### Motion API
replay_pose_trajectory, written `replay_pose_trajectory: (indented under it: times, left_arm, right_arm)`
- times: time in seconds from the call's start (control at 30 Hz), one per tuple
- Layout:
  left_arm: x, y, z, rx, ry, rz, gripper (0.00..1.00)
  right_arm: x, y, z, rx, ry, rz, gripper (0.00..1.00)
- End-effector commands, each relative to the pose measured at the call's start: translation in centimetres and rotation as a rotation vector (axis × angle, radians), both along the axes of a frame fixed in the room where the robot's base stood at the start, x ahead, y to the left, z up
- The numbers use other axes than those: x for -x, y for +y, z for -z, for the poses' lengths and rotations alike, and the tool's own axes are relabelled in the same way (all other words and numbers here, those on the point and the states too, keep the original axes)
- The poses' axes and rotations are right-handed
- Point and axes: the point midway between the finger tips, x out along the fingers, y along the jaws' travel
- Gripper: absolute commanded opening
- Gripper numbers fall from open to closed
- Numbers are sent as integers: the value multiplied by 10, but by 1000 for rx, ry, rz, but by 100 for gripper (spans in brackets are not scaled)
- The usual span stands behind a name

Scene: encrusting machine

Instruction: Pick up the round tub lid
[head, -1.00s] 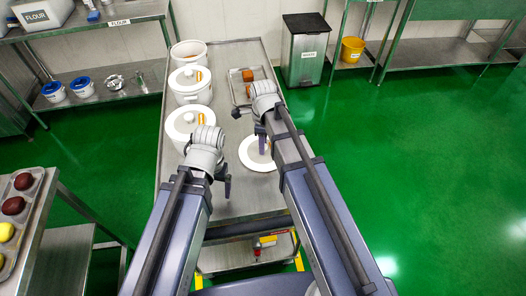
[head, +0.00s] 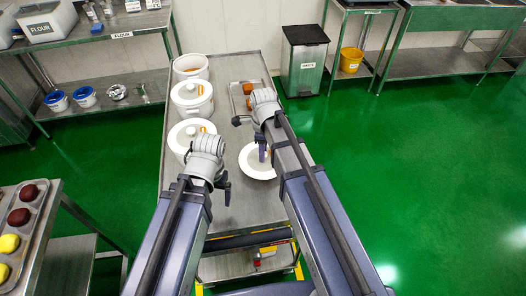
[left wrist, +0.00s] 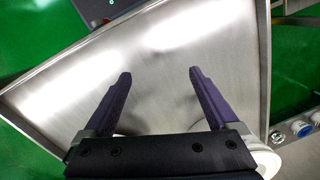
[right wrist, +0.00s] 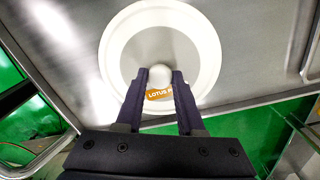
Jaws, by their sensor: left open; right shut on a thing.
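A round white tub lid (head: 247,171) with a round knob lies under my right gripper (head: 262,153) on the right side of the steel table. In the right wrist view the lid (right wrist: 207,50) shows as a white rim with a greyer middle, and the fingers (right wrist: 160,78) are shut on its white knob. An orange label reading "LOTUS" shows beside the knob. I cannot tell whether the lid touches the table. My left gripper (head: 225,187) is open and empty over bare steel, and its fingers (left wrist: 158,78) stand wide apart in the left wrist view.
On the table's left side stand two white lidded tubs (head: 191,105) and an open tub (head: 190,66) at the back. A tray (head: 236,100) with orange-brown items is at back right. A grey bin (head: 304,65) stands beyond the table. The table's front is clear.

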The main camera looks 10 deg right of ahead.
Motion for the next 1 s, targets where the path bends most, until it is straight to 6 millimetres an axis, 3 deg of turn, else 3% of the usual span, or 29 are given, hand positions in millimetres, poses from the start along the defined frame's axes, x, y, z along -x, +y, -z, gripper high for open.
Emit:
replay_pose_trajectory:
  times: [0.03, 0.33, 0.5, 0.7, 1.0]
  left_arm:
    - [0, 0, -16, 0, 0, 0, 93]
    - [0, 0, -61, 0, 0, 0, 93]
    - [0, 0, -72, 0, 0, 1, 93]
    - [0, 0, -71, 0, 0, 1, 92]
    - [0, 0, -80, 0, 0, 0, 58]
  right_arm:
    - [0, 0, -16, 0, 0, 0, 0]
    - [0, 0, -61, 0, 0, 0, 0]
    - [0, 0, -72, 0, 0, 0, 0]
    - [0, 0, -71, 0, 0, 0, 0]
    - [0, 0, -80, 0, 0, 0, 0]
